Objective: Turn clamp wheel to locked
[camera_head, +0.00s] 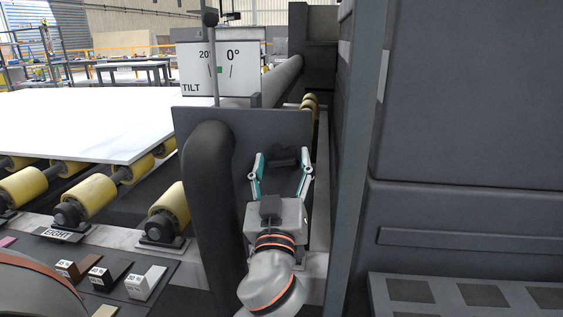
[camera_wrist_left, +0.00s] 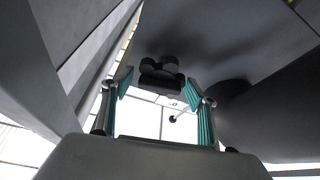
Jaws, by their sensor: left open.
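The clamp wheel appears as a small dark lobed knob (camera_head: 285,156) on the front of a dark upright panel (camera_head: 190,120). In the left wrist view the knob (camera_wrist_left: 160,71) sits on the panel's underside-like grey face, ahead of the fingers. My left gripper (camera_head: 281,160) is open, with teal-padded fingers spread on either side of the knob. In the wrist view the gripper (camera_wrist_left: 158,98) shows a gap between its fingers, and nothing is held. I cannot tell whether a finger touches the knob. No lock marking is readable on it. My right gripper is not in view.
A thick dark curved pipe (camera_head: 211,210) stands close left of my left gripper. A tall grey machine wall (camera_head: 460,110) closes off the right. A white slab (camera_head: 80,120) lies on yellow rollers (camera_head: 92,195) at left. A white TILT sign (camera_head: 215,65) stands behind the panel.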

